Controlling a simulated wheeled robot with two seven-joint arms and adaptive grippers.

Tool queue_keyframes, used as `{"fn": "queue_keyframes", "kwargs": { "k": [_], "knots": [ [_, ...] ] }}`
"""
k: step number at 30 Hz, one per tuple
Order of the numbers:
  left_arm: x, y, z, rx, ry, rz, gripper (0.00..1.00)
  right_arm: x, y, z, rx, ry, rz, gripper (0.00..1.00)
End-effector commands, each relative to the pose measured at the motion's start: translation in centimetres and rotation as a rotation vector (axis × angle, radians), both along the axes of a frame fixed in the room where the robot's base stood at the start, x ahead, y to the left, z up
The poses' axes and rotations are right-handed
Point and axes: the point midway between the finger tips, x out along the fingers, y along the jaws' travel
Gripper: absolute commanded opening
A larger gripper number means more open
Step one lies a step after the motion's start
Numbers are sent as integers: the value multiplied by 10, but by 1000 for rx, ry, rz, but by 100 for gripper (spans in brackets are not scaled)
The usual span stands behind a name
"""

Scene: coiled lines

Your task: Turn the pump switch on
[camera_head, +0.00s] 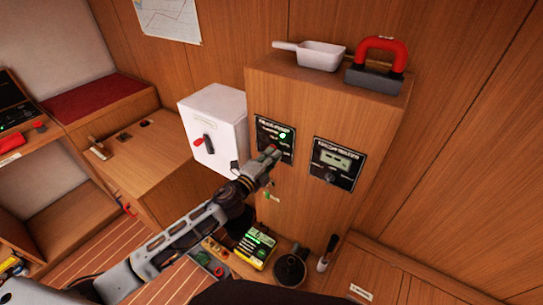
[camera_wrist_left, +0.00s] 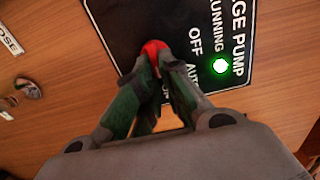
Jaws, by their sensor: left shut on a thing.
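The black pump panel (camera_head: 265,128) is on the front of the wooden cabinet. In the left wrist view the panel (camera_wrist_left: 120,25) reads "…GE PUMP", "RUNNING" and "OFF", with other words partly covered. A green light (camera_wrist_left: 221,66) glows beside "RUNNING"; it also shows in the head view (camera_head: 282,135). My left gripper (camera_head: 272,150) reaches the panel's lower part. In the wrist view its fingers (camera_wrist_left: 154,55) are shut on the red switch knob (camera_wrist_left: 153,46). The fingers hide most of the switch, so I cannot tell its exact position. My right gripper is not in view.
A second panel with a display (camera_head: 337,160) is to the right. A white box with a red handle (camera_head: 214,125) stands left of the cabinet. A white scoop (camera_head: 320,56) and a red-handled tool (camera_head: 381,62) lie on top.

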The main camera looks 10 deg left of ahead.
Motion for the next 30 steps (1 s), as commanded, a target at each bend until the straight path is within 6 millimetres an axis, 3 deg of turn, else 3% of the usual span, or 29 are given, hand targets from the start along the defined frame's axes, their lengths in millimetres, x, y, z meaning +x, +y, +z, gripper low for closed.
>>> {"fn": "queue_keyframes", "kwargs": {
  "k": [12,13,17,30],
  "knots": [
    [-1,0,-1,10,-3,-1,0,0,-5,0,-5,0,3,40],
    [-1,0,-1,10,-3,-1,13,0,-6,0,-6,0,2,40],
    [0,0,-1,9,-2,-1,29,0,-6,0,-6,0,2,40],
    [-1,0,-1,8,-2,0,30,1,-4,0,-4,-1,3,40]
  ]
}}
